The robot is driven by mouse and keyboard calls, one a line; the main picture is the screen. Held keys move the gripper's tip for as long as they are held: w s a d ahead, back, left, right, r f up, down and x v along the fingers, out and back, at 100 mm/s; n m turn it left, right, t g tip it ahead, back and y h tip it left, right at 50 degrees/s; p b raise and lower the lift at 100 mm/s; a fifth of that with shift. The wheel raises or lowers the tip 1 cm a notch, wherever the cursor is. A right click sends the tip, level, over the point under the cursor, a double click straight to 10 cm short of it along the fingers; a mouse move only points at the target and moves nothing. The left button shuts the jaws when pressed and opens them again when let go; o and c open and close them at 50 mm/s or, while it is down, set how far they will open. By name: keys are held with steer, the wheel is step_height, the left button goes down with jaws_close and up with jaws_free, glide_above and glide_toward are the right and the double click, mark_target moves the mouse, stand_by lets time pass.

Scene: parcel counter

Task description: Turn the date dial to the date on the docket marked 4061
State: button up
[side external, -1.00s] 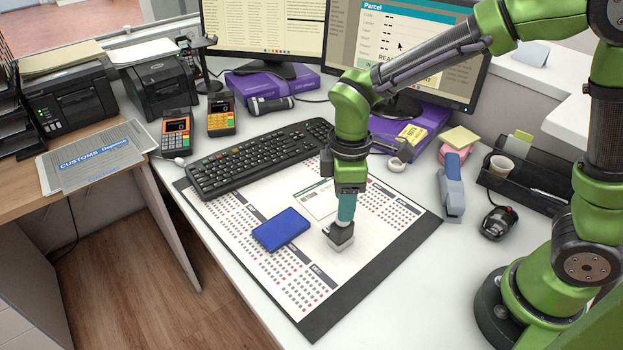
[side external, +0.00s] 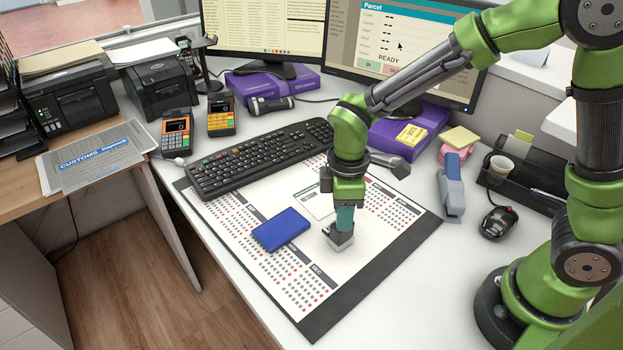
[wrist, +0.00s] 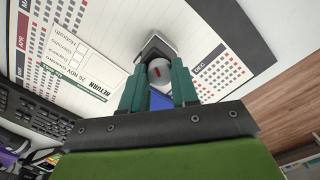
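The date dial is a pale round knob with a red mark, in the wrist view (wrist: 158,72). It sits on a small grey block (side external: 340,242) on the calendar mat. My gripper (side external: 342,224) points down over the block. Its teal fingers stand on either side of the dial and appear closed on it. A white docket (wrist: 72,66) headed RETURN lies on the mat; its date line seems to read 26 NOV. It shows partly behind my wrist in the side view (side external: 315,201). I cannot read the number 4061 on it.
A blue flat box (side external: 281,229) lies left of the block. The keyboard (side external: 258,159) is behind the mat (side external: 330,315). A stapler (side external: 451,190) and a mouse (side external: 498,222) stand to the right. The mat's front part is clear.

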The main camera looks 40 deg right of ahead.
steer(key=shift+c, duration=1)
steer(key=m, duration=0.4)
steer(key=shift+m, duration=0.4)
steer(key=m, duration=0.7)
steer(key=o, duration=0.7)
steer(key=shift+o, duration=0.2)
